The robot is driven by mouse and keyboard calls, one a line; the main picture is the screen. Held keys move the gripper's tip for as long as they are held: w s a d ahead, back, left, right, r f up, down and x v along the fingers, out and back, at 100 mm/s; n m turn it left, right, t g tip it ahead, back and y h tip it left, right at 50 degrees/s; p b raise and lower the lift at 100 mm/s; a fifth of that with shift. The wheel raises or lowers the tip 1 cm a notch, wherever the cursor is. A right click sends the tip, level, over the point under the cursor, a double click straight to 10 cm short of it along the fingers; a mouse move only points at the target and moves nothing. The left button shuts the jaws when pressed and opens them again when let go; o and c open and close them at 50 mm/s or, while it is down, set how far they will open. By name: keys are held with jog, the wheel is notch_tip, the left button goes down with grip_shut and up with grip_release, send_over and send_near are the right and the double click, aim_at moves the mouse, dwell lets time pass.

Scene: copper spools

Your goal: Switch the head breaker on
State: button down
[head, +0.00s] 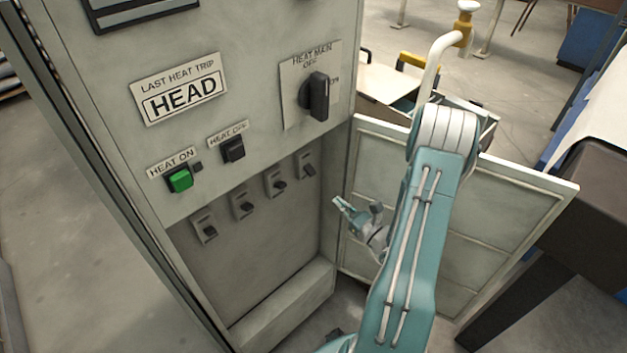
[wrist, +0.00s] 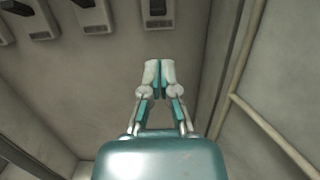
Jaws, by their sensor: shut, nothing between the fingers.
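A row of small breakers sits in the open lower bay of the grey cabinet. In the head view they are a left one (head: 204,228), two in the middle (head: 242,205) (head: 276,183), and a right one (head: 306,166). Each has a dark lever on a pale plate. I cannot read any labels on them, so I cannot tell which is the head breaker, nor each lever's position. My gripper (head: 338,203) is shut and empty, at the bay's right opening, apart from the breakers. In the wrist view its fingertips (wrist: 160,73) point towards a breaker (wrist: 157,12) at the top edge.
The cabinet door (head: 470,215) stands open behind my arm. Above the bay are a "LAST HEAT TRIP HEAD" sign (head: 180,89), a dark rotary switch (head: 318,97), a green button (head: 180,180) and a black button (head: 232,150). A ledge (head: 285,305) runs along the bay's bottom.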

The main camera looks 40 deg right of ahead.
aim_at(306, 174)
jog(key=x, duration=1)
jog(key=shift+a, duration=0.15)
